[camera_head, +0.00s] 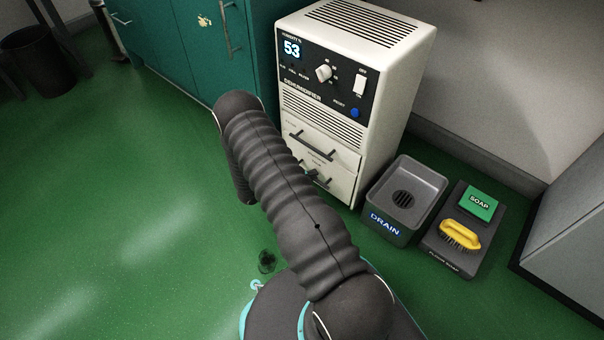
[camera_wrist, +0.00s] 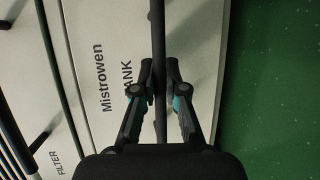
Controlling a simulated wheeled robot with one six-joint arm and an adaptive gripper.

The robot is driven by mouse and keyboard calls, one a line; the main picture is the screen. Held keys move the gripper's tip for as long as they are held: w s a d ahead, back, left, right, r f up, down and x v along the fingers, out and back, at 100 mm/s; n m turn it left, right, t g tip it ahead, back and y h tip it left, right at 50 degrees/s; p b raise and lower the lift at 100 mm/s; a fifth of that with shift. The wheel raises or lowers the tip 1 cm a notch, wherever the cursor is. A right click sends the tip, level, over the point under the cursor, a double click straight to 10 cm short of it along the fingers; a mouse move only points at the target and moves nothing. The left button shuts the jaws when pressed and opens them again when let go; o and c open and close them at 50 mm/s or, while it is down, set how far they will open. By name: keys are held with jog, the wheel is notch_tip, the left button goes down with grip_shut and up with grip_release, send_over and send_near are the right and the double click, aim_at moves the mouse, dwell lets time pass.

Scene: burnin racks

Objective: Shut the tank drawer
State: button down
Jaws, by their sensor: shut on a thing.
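The tank drawer (camera_head: 341,187) is the lower white front of the dehumidifier (camera_head: 385,120). Its face, lettered "TANK" (camera_wrist: 95,35), fills much of the wrist view. A dark bar handle (camera_wrist: 158,40) runs along the drawer face. My gripper (camera_wrist: 161,84) is shut on this handle, with one finger on each side of the bar. In the head view, my arm hides most of the gripper and part of the drawer. How far the drawer stands out cannot be told clearly.
The filter drawer (camera_head: 335,148) with its own handle is just above. A drain tub (camera_head: 384,222) stands close to the dehumidifier's right, beside a dark tray (camera_head: 449,260) with soap and a yellow brush. A teal cabinet (camera_head: 180,45) stands left. Green floor (camera_head: 120,190) is open at left.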

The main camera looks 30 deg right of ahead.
jog(key=shift+w+d, duration=0.1)
jog(key=shift+d, duration=0.1)
jog(key=c, duration=1.2)
grip_release()
jog(key=shift+d, duration=0.15)
jog(key=shift+a, duration=0.2)
jog(key=shift+a+r, duration=0.1)
jog(key=shift+a, duration=0.4)
jog(key=a+r, duration=0.2)
jog(key=a, duration=0.8)
jog(key=shift+w+a, duration=0.3)
jog(key=shift+a, duration=0.1)
